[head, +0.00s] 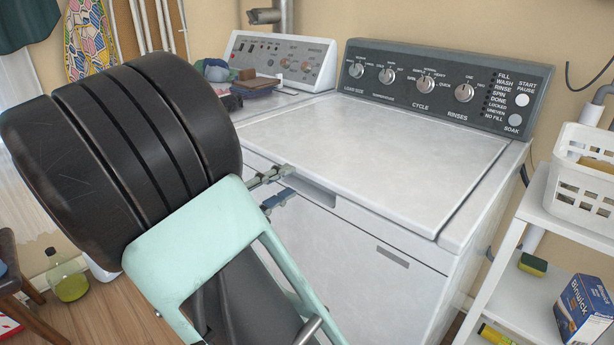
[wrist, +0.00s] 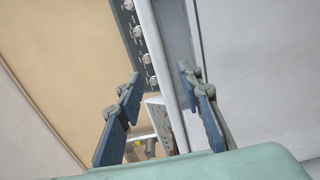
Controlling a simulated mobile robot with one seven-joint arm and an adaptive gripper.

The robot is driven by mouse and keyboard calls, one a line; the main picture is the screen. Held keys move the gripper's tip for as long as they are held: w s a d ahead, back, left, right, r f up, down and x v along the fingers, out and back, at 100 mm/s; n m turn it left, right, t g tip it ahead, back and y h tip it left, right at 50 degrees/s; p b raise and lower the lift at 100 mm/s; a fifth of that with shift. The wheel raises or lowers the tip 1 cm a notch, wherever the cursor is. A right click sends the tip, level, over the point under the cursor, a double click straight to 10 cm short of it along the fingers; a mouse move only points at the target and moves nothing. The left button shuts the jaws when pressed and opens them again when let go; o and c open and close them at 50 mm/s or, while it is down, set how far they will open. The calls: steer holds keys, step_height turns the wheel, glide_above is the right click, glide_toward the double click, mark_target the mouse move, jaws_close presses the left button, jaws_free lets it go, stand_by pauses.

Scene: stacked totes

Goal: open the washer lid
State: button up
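The white washer (head: 400,265) stands in the middle of the head view, with a dark control panel (head: 440,85) at its back. Its lid (head: 385,155) lies flat and looks closed. A notch (head: 318,194) shows at the lid's front edge. My gripper (head: 273,188) is at the front left of the washer, close to the lid's front edge and left of the notch. In the wrist view, the fingers of my gripper (wrist: 160,83) are apart, with nothing clearly held between them. The control panel (wrist: 141,45) shows beyond them. I cannot tell whether a finger touches the washer.
A second white machine (head: 282,60) with cloths and a brown item on top stands behind left. A white shelf (head: 520,225) with a basket (head: 585,180) and a blue box (head: 585,308) is at the right. A stool (head: 22,280) and a bottle (head: 67,280) are on the left.

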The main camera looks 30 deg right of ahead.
mark_target(303, 174)
steer(key=b+x, duration=0.1)
steer(key=x, duration=0.6)
steer(key=shift+d, duration=0.15)
jaws_close()
